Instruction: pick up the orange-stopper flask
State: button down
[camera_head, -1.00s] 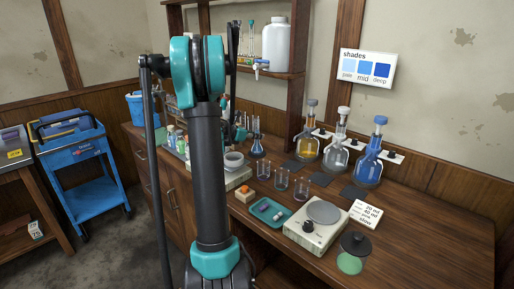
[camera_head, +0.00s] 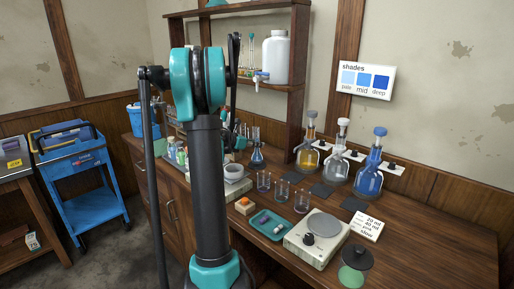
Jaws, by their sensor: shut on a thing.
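My arm stands upright in the middle of the head view and covers part of the bench. My gripper (camera_head: 239,141) shows only in small part behind the arm, above the back of the bench. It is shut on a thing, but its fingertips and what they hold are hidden. I cannot make out an orange-stopper flask. A small conical flask with blue liquid (camera_head: 257,158) stands on the bench just right of the arm. Three larger flasks stand at the back right: amber (camera_head: 308,158), clear (camera_head: 339,168) and blue (camera_head: 369,177).
A wooden shelf (camera_head: 298,80) rises behind. A blue cart (camera_head: 85,180) stands on the left floor.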

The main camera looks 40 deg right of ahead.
aim_at(257, 149)
notch_tip(257, 149, up, 8)
dwell(0.9)
jog(key=shift+r, duration=0.2)
